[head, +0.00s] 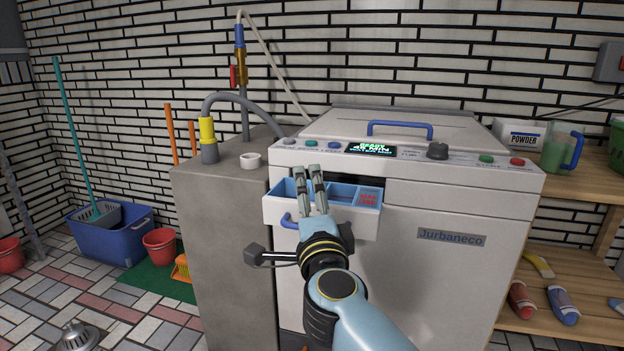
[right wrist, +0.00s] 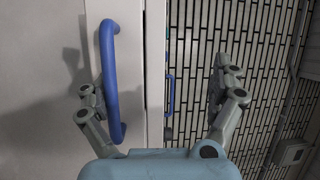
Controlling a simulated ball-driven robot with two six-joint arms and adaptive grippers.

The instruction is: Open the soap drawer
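The soap drawer (head: 352,224) stands out from the upper front of the white washing machine (head: 440,280). Its blue compartments show from above. Its blue handle (head: 289,220) is on the drawer front, partly hidden by my right gripper (head: 311,172). In the right wrist view the handle (right wrist: 109,75) lies close beside one finger of the right gripper (right wrist: 158,90). The fingers are spread wide and not closed on the handle; I cannot tell if one touches it. My left gripper is not in view.
A grey concrete block (head: 225,250) stands left of the machine, with a hose and a white cup (head: 250,160) on top. A blue lid handle (head: 400,127) is on the machine top. Wooden shelves (head: 575,187) stand at the right. A blue tub (head: 110,240) is on the left floor.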

